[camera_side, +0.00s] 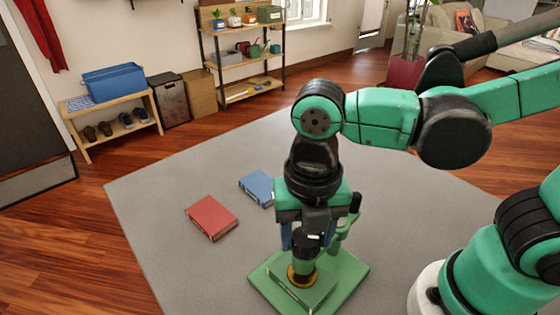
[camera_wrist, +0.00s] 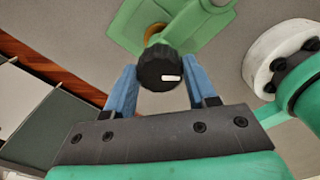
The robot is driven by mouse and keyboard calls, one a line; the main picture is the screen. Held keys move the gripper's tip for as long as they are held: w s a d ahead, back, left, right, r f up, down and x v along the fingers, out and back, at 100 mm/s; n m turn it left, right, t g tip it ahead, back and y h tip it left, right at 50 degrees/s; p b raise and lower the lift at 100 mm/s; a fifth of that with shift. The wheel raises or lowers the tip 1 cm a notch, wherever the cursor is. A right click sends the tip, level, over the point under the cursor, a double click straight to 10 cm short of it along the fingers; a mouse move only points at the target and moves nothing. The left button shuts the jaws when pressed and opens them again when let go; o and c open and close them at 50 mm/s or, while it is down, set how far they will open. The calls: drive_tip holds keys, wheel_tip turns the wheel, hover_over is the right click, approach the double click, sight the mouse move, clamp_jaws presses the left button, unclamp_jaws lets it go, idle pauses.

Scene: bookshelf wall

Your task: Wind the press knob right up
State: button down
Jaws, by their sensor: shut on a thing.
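The press is green, with a flat square base (camera_side: 350,268) on the grey mat and a green arm beside my gripper. Its black ribbed knob (camera_wrist: 158,66) has a white mark pointing right in the wrist view. My gripper (camera_wrist: 160,84) has its two blue fingers on either side of the knob and is shut on it. In the side view my gripper (camera_side: 308,240) points straight down over the press and hides much of the knob. A brass-coloured ring (camera_side: 301,275) shows low down, just above the base. Whether it touches the base is hard to tell.
A red book (camera_side: 212,217) and a blue book (camera_side: 257,187) lie on the grey mat (camera_side: 160,190) left of the press. Wooden shelves (camera_side: 240,95) and a bench with a blue crate (camera_side: 113,83) stand well back. The mat's left part is clear.

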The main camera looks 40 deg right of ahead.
sight(306, 237)
drive_tip(key=n, duration=0.5)
drive_tip(key=shift+n, duration=0.3)
drive_tip(key=n, duration=0.6)
idle(0.4)
drive_tip(key=shift+c, duration=1.4)
unclamp_jaws()
drive_tip(key=shift+r, duration=0.1)
drive_tip(key=shift+r, duration=2.7)
